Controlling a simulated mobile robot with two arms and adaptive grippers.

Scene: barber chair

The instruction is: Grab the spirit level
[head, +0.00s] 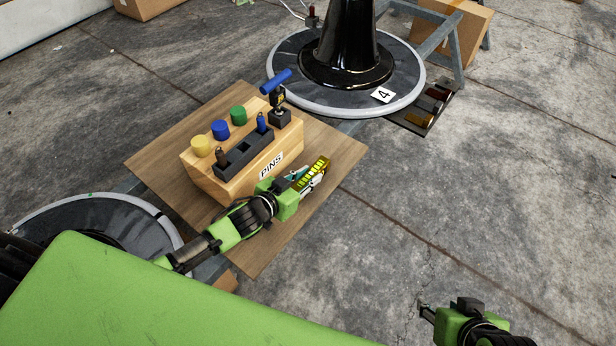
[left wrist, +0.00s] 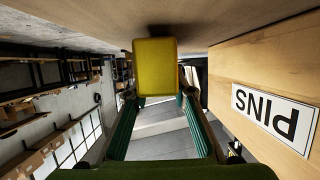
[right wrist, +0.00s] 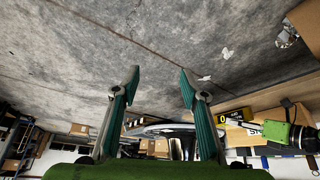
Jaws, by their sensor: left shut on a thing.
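The spirit level (head: 314,171) is a yellow bar with dark markings. It is at the right side of the wooden box marked PINS, over the brown board. My left gripper (head: 303,179) is shut on it. In the left wrist view the yellow end of the level (left wrist: 155,68) sits between the fingertips, close to the board, with a dark shadow by it. I cannot tell whether it touches the board. The fingers hide part of it. My right gripper (right wrist: 158,84) is open and empty, over bare floor at the lower right of the head view (head: 427,312).
The PINS box (head: 200,178) carries yellow, blue and green cylinders, a dark holder and a blue-handled tool (head: 276,82). It stands on the brown board (head: 255,258). A round chair base (head: 290,90) is behind.

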